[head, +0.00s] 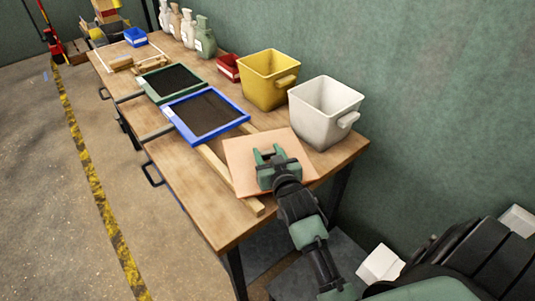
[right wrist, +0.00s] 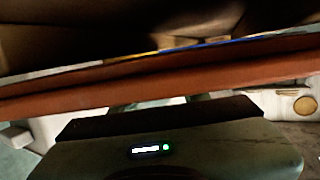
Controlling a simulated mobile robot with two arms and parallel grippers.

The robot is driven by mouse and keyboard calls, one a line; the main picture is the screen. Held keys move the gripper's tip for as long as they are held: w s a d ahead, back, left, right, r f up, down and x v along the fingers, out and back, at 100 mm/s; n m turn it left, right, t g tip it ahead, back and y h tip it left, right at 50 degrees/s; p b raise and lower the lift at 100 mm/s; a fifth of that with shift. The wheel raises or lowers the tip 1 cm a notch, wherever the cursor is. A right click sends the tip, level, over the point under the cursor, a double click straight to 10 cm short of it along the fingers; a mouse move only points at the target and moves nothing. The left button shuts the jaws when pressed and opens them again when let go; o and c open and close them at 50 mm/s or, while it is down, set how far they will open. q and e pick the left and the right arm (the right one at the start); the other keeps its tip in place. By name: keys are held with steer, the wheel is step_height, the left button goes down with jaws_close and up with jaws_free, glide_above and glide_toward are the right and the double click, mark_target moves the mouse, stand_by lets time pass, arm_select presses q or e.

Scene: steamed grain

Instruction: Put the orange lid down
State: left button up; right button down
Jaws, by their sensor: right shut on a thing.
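The orange lid (head: 240,160) is a flat, pale orange square panel over the near end of the wooden table. In the right wrist view the lid (right wrist: 160,82) shows edge-on as a long reddish-brown band across the picture. My right gripper (head: 269,152) is shut on the lid, reaching over it from the near side. The fingertips are hard to see in the wrist view. I cannot tell whether the lid touches the table or the wooden rails under it. My left gripper is not in view.
A white bin (head: 322,115) and a yellow bin (head: 266,85) stand behind the lid, by the green wall. A blue-framed screen (head: 238,122) and a green-framed screen (head: 145,85) lie farther left. A wooden rail (head: 215,165) passes under the lid. The table's front corner (head: 222,235) is bare.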

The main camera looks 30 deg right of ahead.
steer(key=shift+f, duration=0.1)
steer(key=c, duration=1.1)
jaws_free()
steer(key=shift+f, duration=0.2)
steer(key=shift+c, duration=0.2)
steer(key=o, duration=0.4)
steer(key=shift+r, duration=0.1)
